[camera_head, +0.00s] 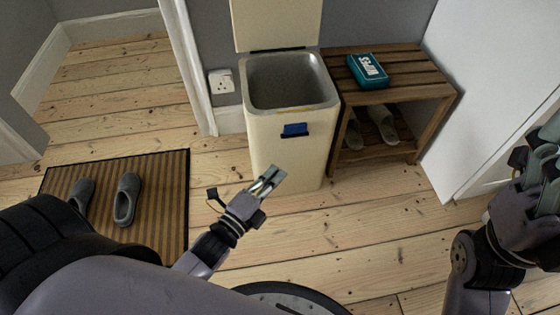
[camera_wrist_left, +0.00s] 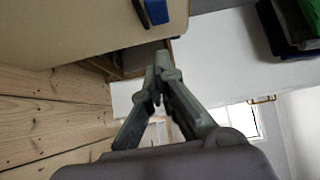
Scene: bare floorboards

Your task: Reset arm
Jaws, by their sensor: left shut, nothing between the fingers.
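My left gripper (camera_head: 268,180) is in front of the cream bin, low in the middle of the head view. Its fingers are together and hold nothing. In the left wrist view its fingertips (camera_wrist_left: 160,72) meet, with the bin's front and a blue tab (camera_wrist_left: 152,12) above them. My right gripper (camera_head: 546,150) is at the right edge of the head view, partly cut off, and its fingers are not clear enough to judge.
The bin (camera_head: 285,140) stands with its lid (camera_head: 276,22) up. A wooden bench (camera_head: 415,75) beside it bears a teal wipes pack (camera_head: 368,70), with slippers (camera_head: 382,123) below. A striped mat (camera_head: 155,180) with grey slippers (camera_head: 127,198) lies left. Floorboards (camera_head: 340,245) between are clear.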

